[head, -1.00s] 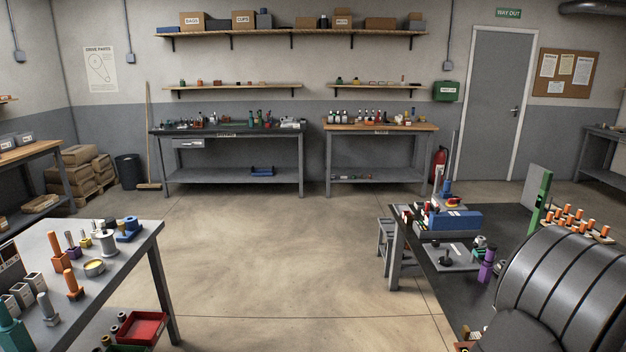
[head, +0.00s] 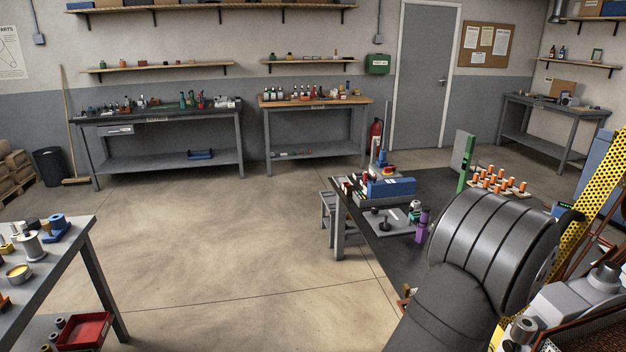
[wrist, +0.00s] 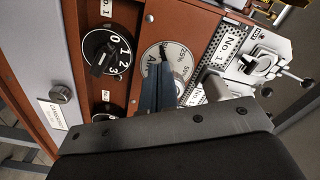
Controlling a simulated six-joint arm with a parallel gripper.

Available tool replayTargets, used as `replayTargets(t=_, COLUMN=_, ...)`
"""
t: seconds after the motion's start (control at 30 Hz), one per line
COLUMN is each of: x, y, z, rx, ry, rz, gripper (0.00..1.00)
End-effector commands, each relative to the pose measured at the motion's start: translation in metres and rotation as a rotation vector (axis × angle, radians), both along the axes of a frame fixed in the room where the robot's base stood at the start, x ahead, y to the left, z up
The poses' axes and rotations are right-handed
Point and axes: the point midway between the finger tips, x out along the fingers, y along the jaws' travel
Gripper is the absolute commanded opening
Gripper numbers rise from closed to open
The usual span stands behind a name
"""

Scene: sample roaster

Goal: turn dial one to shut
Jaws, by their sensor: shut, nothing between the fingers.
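In the wrist view, a round pale dial plate (wrist: 181,57) printed with percent marks and "AIR" sits on a red-brown panel, close to a "No.1" label (wrist: 228,42). My gripper (wrist: 162,68) is shut and empty, its fingers in front of this plate and hiding its middle. To the left is a black dial (wrist: 103,53) with a black knob and the figures 0 to 3. Which of them is dial one is not clear. In the head view my gripper is hidden or out of frame.
A silver lever fitting (wrist: 262,64) and a grey cylinder (wrist: 216,86) stand to the right of the plate in the wrist view. A yellow perforated guard (head: 598,215) rises at the head view's right edge. A dark workbench (head: 445,187) with parts lies beyond my arm.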

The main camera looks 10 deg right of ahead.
Motion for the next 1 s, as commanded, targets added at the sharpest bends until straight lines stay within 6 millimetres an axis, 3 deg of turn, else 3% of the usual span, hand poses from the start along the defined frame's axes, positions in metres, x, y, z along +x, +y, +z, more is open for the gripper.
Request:
replayTargets(t=0.23, x=0.005, y=0.006, z=-0.003, rx=0.002, ry=0.001, rz=0.003, gripper=0.00)
replayTargets(t=0.7, x=0.005, y=0.058, z=-0.003, rx=0.003, ry=0.002, rz=0.004, gripper=0.00)
replayTargets(t=1.0, x=0.005, y=0.060, z=-0.003, rx=0.001, ry=0.000, rz=0.003, gripper=0.02)
